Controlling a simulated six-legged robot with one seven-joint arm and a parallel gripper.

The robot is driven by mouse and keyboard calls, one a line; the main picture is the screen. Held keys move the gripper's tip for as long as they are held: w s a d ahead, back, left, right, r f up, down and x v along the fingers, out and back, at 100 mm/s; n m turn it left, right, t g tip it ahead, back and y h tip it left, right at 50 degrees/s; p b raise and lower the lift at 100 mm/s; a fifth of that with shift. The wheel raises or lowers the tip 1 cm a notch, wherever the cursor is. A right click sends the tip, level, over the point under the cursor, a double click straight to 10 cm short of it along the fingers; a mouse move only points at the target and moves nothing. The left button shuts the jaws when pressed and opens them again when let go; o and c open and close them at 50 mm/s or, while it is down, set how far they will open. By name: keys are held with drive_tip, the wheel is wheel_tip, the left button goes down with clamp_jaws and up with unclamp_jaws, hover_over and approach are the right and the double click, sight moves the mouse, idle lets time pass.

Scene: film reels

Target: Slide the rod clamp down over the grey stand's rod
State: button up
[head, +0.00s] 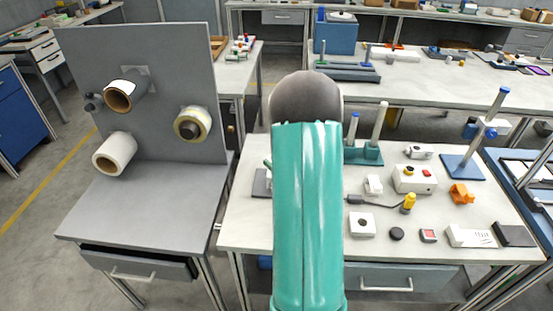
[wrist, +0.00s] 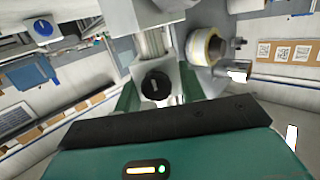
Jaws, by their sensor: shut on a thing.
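My gripper (wrist: 158,92) is shut on the rod clamp (wrist: 148,72), a light grey block with a round black knob, between its green fingers in the wrist view. A pale cylindrical piece shows just beyond the clamp there; I cannot tell whether it is the rod or whether it is inside the clamp. In the head view my teal arm hides the gripper and clamp. A grey plate (head: 261,184), which looks like the grey stand's base, shows at the left of the arm on the white table. Its rod is hidden in that view.
A blue stand (head: 463,167) with an upright rod is at the right. A green base (head: 366,153) with two pale rods stands behind my arm. A control box (head: 414,179) and several small parts cover the table's right side. A grey panel (head: 150,90) with tape rolls stands left.

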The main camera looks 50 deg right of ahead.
drive_tip(key=shift+f, duration=1.35)
drive_tip(key=o, duration=1.2)
drive_tip(key=shift+c, duration=0.2)
drive_tip(key=shift+s, duration=0.1)
drive_tip(key=s+a+r, duration=0.1)
drive_tip(key=s+r, duration=0.1)
drive_tip(key=s, duration=1.1)
drive_tip(key=shift+s+a, duration=0.2)
drive_tip(key=shift+a, duration=0.1)
